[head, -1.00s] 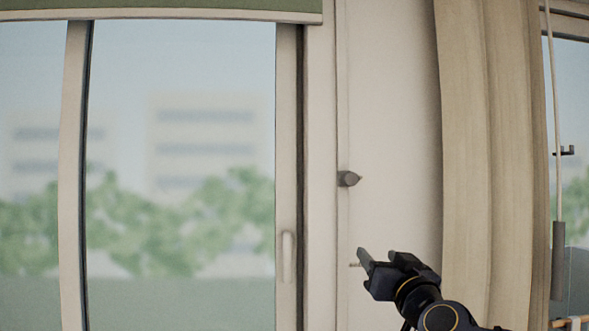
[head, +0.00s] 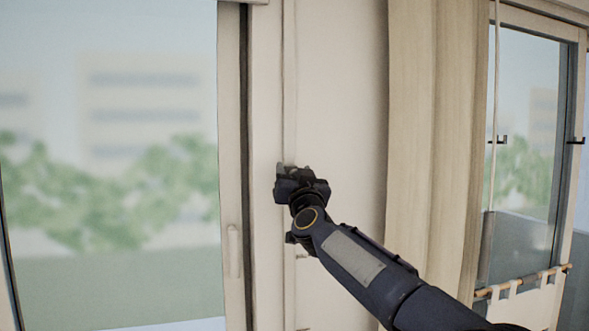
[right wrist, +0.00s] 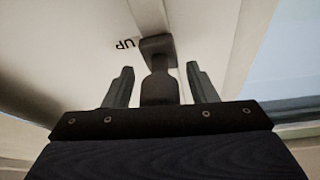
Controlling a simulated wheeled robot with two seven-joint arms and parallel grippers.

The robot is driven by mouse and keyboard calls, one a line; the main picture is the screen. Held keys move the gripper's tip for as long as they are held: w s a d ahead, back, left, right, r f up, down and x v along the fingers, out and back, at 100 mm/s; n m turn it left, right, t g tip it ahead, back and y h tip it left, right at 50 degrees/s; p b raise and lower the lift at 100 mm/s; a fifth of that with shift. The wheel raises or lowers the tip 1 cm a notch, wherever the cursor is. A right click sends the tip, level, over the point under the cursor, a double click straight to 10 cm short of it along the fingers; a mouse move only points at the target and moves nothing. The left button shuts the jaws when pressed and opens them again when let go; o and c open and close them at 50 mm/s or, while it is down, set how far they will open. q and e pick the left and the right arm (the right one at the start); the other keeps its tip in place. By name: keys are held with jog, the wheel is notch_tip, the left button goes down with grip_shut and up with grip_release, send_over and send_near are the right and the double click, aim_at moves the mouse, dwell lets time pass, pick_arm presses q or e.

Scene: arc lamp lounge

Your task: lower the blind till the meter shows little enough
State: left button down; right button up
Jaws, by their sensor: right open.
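My right gripper (head: 293,172) is at the narrow wall panel beside the window in the head view. In the right wrist view its two fingers (right wrist: 160,68) are open, one on each side of a dark wall knob (right wrist: 159,88). Small gaps show between the knob and the fingers, so it is not gripped. The letters UP (right wrist: 125,44) are printed upside down on the wall beside the knob. In the head view the gripper hides the knob. The blind and the meter are not in view now. My left gripper is not in view.
The window (head: 120,150) with its handle (head: 234,250) is left of the gripper. A beige curtain (head: 430,130) hangs to the right. Farther right are a pale cord (head: 494,100), another window (head: 525,130) and a wooden rail (head: 525,281).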

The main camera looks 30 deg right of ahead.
grip_shut()
notch_tip(320, 180, down, 23)
jog(key=b, duration=1.8)
jog(key=shift+d+r+b, duration=0.15)
jog(key=shift+r+b, duration=0.05)
jog(key=shift+b, duration=0.2)
grip_release()
jog(key=shift+d, duration=0.1)
